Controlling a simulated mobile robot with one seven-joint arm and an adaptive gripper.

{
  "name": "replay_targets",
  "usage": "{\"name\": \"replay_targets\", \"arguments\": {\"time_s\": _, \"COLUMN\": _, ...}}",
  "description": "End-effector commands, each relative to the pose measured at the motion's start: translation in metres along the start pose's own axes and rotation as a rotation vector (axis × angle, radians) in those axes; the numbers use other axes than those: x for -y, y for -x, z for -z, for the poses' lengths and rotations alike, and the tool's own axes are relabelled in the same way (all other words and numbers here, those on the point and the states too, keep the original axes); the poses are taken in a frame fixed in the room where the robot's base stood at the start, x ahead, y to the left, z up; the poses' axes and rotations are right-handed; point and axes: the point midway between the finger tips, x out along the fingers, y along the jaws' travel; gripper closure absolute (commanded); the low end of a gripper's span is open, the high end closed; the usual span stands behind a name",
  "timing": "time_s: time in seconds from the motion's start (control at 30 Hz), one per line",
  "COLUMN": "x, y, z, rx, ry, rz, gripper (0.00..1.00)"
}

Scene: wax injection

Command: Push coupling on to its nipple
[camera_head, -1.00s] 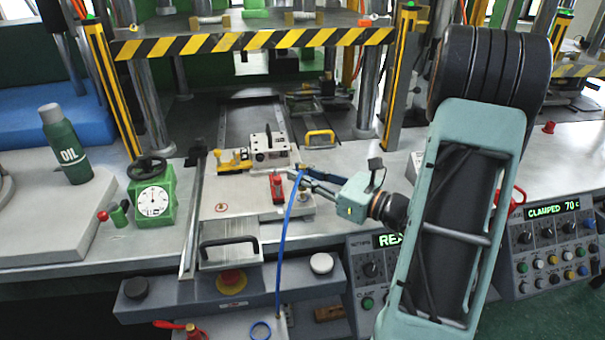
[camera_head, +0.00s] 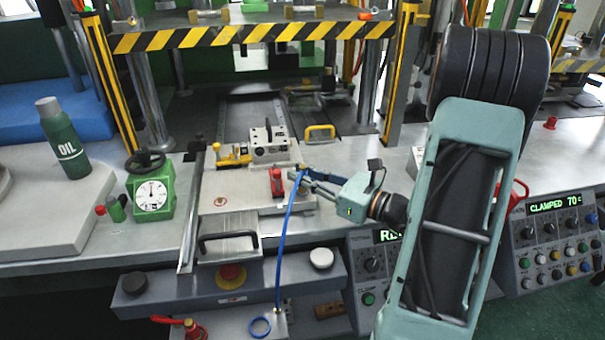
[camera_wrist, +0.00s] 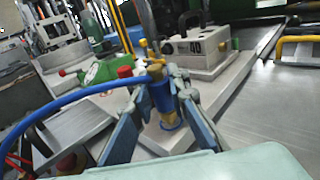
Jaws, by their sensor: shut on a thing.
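The coupling (camera_wrist: 163,97) is a blue cylinder with a brass top, and the blue hose (camera_wrist: 70,98) runs off it to the left. My gripper (camera_wrist: 164,95) is shut on the coupling, a finger on each side, and holds it roughly upright. A brass piece (camera_wrist: 168,119) shows directly below, with a blue ring at its foot on the plate. I cannot tell whether it is the nipple or the coupling's end, nor whether they touch. In the head view my gripper (camera_head: 301,173) is at the plate's right side, and the hose (camera_head: 282,245) hangs down in front.
A metal block (camera_head: 270,146) with a yellow clamp stands on the plate (camera_head: 228,188), behind my gripper. A red part (camera_head: 276,182) is close to its left. A yellow handle (camera_head: 319,132) lies behind. Striped posts flank the press.

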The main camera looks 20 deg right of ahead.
Motion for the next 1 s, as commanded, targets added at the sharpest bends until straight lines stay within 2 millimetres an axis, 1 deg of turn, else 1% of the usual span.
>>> {"name": "replay_targets", "arguments": {"time_s": 0.63, "x": 0.0, "y": 0.0, "z": 0.012, "rx": 0.001, "ry": 0.001, "rz": 0.0, "gripper": 1.0}}
{"name": "replay_targets", "arguments": {"time_s": 0.67, "x": 0.0, "y": 0.0, "z": 0.012, "rx": 0.001, "ry": 0.001, "rz": 0.0, "gripper": 0.84}}
{"name": "replay_targets", "arguments": {"time_s": 0.83, "x": 0.0, "y": 0.0, "z": 0.012, "rx": 0.0, "ry": 0.0, "rz": 0.0, "gripper": 0.65}}
{"name": "replay_targets", "arguments": {"time_s": 1.0, "x": 0.0, "y": 0.0, "z": 0.012, "rx": 0.0, "ry": 0.0, "rz": 0.0, "gripper": 0.64}}
